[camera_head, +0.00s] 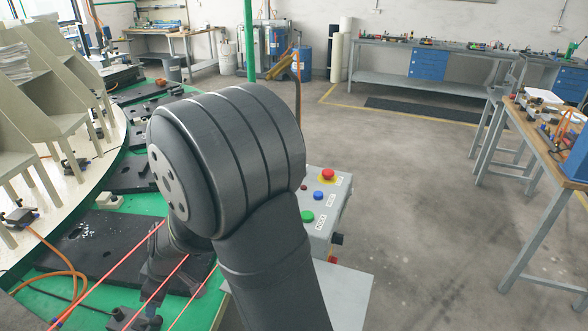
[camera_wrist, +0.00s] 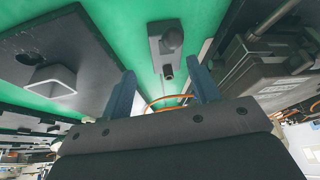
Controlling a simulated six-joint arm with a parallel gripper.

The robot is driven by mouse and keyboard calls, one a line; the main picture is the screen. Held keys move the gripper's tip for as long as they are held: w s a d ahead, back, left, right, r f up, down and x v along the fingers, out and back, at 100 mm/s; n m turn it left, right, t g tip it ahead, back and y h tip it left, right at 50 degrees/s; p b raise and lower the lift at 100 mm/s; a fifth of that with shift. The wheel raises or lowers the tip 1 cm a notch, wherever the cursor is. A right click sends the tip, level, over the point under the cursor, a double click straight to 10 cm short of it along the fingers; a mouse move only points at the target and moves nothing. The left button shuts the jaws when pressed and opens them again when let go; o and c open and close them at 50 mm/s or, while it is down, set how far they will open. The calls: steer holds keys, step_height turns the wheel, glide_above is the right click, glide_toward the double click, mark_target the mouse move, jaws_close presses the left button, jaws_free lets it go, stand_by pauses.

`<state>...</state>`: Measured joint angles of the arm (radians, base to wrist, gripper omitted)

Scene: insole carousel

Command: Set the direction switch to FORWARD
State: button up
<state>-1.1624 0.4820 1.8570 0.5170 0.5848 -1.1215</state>
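A grey control box (camera_head: 322,206) stands right of my arm in the head view. It has a red mushroom button (camera_head: 328,174), a blue button (camera_head: 318,195) and a green button (camera_head: 306,216), with labels too small to read. A dark fitting (camera_head: 337,239) sticks out of its right side. I cannot tell which part is the direction switch; my arm hides some of the box. In the wrist view my gripper (camera_wrist: 163,80) has its two fingers apart with nothing between them. A grey block with a dark round knob (camera_wrist: 172,40) lies beyond them on the green surface.
The carousel's green surface (camera_head: 150,203) carries black plates (camera_head: 85,243) and orange cables. The floor (camera_head: 420,220) right of the box is clear.

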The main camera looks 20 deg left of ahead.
steer(key=w+d+r+n+g, duration=0.1)
steer(key=w+d+r, duration=0.75)
steer(key=r, duration=0.25)
steer(key=w+d+r+g, duration=0.2)
steer(key=w+d+r, duration=0.6)
steer(key=d+r, duration=0.25)
steer(key=w+d+m+t+y, duration=0.15)
steer(key=w+m+t, duration=0.3)
steer(key=w, duration=0.45)
steer(key=w+d+m+t, duration=0.3)
steer(key=w+m, duration=0.2)
steer(key=w, duration=0.3)
steer(key=w+d+m+t+y, duration=0.15)
steer(key=w+m+t, duration=0.25)
steer(key=w, duration=0.5)
steer(key=shift+g+h, duration=0.25)
steer(key=shift+h, duration=0.05)
steer(key=x, duration=1.5)
steer(key=shift+w+f, duration=0.2)
steer(key=shift+f, duration=0.15)
steer(key=shift+c, duration=0.3)
steer(key=c, duration=0.9)
